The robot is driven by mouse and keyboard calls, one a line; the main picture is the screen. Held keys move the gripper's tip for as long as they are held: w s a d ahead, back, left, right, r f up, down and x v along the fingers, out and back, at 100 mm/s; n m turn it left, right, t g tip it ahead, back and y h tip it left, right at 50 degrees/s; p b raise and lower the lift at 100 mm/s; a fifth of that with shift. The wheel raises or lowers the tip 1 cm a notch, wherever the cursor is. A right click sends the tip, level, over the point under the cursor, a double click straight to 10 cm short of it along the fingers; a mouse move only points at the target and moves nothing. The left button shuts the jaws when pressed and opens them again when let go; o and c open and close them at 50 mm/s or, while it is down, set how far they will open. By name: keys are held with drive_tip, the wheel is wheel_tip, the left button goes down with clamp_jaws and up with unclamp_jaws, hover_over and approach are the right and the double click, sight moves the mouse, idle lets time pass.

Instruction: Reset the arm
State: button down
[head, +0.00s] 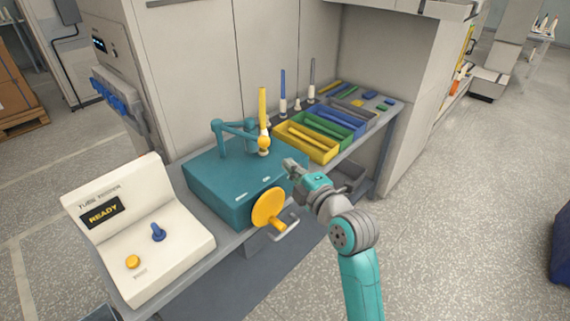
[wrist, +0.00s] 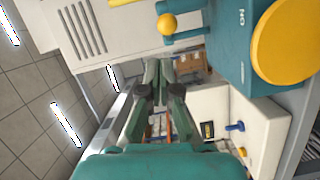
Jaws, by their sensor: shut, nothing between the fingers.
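My gripper (head: 289,165) is at the end of my teal arm, in the air near the right front of the teal winder box (head: 212,180). In the wrist view my gripper (wrist: 158,72) has its fingers reaching forward, shut with nothing between them. The teal box has a yellow handwheel (head: 268,207) on its front side and a yellow tube (head: 262,105) standing upright on top, beside a teal bracket. In the wrist view the handwheel (wrist: 292,40) is at the upper right.
A white console (head: 140,225) reading READY, with a blue lever (head: 158,232) and an orange button, stands at the left. Yellow (head: 303,153), green, blue and grey bins holding tubes sit behind my gripper. Upright spindles stand near the wall. Open floor lies at the right.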

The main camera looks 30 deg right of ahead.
idle(0.4)
drive_tip(key=s+a+f+m+g+h, duration=0.1)
drive_tip(key=s+a+f+m, duration=0.25)
drive_tip(key=s+f, duration=0.55)
drive_tip(key=s+a+f+m+h, duration=0.1)
drive_tip(key=s+a+f+m, duration=0.3)
drive_tip(key=s+f, duration=0.5)
drive_tip(key=s+a+m+g+y, duration=0.1)
drive_tip(key=s+a+m, duration=0.2)
drive_tip(key=s, duration=2.3)
drive_tip(key=m, duration=0.5)
drive_tip(key=shift+s+r+g+y, duration=0.25)
drive_tip(key=shift+s+g+y, duration=0.05)
drive_tip(key=shift+s, duration=0.1)
